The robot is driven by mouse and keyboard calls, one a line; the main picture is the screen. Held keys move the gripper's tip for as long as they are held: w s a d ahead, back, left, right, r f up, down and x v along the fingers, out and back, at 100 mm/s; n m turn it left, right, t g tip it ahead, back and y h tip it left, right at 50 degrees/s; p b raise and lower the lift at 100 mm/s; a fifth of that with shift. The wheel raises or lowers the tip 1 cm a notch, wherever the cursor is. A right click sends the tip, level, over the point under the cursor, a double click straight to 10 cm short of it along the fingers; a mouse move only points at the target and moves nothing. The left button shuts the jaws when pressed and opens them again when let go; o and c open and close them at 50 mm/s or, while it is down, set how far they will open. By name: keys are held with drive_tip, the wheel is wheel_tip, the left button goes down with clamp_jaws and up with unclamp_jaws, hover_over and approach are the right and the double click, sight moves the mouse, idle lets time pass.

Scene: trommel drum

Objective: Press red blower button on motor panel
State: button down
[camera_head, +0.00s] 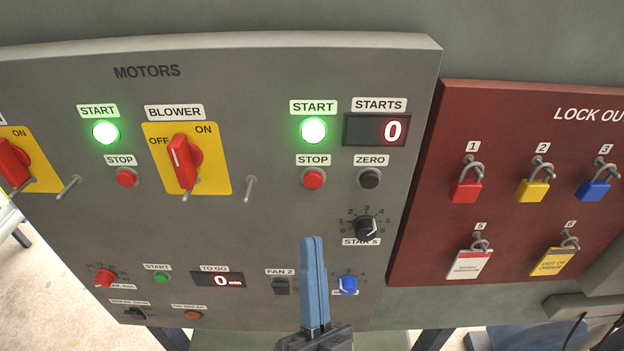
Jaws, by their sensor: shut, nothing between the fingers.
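The grey motor panel (260,75) is headed MOTORS. The BLOWER label (175,111) sits above a yellow plate with a red rotary handle (184,162), between OFF and ON. A red STOP button (313,178) is right of that plate, under a lit green START button (313,130). Another red STOP button (126,178) is left of the plate, under another lit green START button (105,132). No label on either button names the blower. My gripper (312,242) is shut and empty, its blue fingers pointing up the picture, below the right STOP button in the picture. I see no contact.
Metal pegs (250,188) stick out near the yellow plate. A black ZERO button (369,179) and a black dial (365,227) are right of the right STOP button. A blue knob (347,285) is beside my fingers. A red lockout board (500,200) with several padlocks stands at right.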

sight(310, 175)
drive_tip(key=shift+w+b, duration=1.25)
drive_tip(key=shift+w, duration=2.9)
drive_tip(key=shift+w, duration=0.1)
drive_tip(key=shift+w+b, duration=0.3)
drive_tip(key=shift+w, duration=0.05)
drive_tip(key=shift+w+b, duration=0.35)
drive_tip(key=shift+w, duration=0.05)
drive_tip(key=shift+s, duration=0.9)
drive_tip(key=shift+s+p, duration=0.8)
drive_tip(key=shift+s, duration=1.7)
